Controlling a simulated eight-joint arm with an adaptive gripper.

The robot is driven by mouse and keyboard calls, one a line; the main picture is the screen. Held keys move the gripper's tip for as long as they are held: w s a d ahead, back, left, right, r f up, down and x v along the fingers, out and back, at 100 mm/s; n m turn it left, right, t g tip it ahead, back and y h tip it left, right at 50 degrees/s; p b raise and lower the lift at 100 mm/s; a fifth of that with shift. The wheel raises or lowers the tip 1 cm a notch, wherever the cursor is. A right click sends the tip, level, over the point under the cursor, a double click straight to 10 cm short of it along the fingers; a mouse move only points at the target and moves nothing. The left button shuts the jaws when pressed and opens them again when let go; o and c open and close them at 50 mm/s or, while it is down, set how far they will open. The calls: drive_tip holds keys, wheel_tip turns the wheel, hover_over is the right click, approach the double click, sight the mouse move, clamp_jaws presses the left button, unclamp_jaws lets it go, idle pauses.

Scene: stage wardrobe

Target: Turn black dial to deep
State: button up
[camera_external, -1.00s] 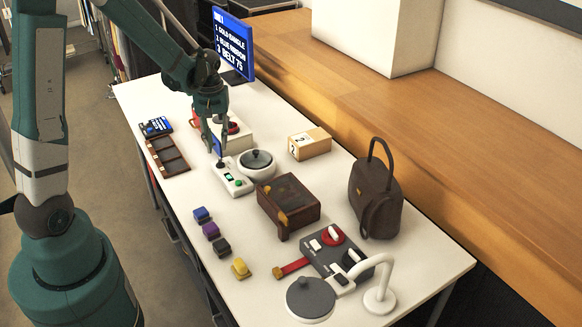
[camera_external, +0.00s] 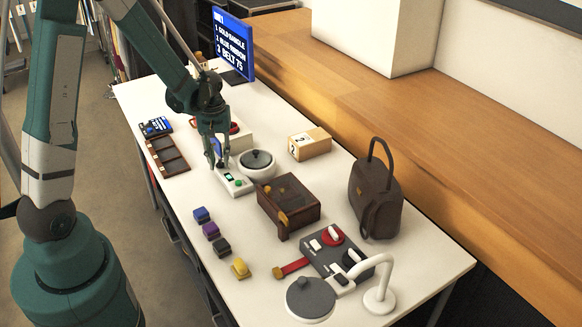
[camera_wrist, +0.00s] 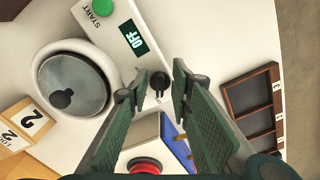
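A small black dial (camera_wrist: 159,82) sits on the end of a white control box (camera_external: 235,181) with a green START button (camera_wrist: 103,6) and a display (camera_wrist: 134,38) reading OFF. My gripper (camera_external: 218,160) is over the dial end of this box. In the wrist view, my gripper's open fingers (camera_wrist: 160,80) lie on either side of the dial with gaps between. I cannot tell if the fingertips are level with it. No "deep" label is readable.
A round lidded pot (camera_external: 257,163) stands right beside the box. A white unit with a red button (camera_wrist: 145,166) is close behind my gripper. A brown tray (camera_external: 167,156) is to the left, and a brown wooden box (camera_external: 289,200) in front. Free table lies left of the box.

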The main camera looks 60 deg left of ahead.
drive_tip(key=shift+f, duration=0.25)
clamp_jaws()
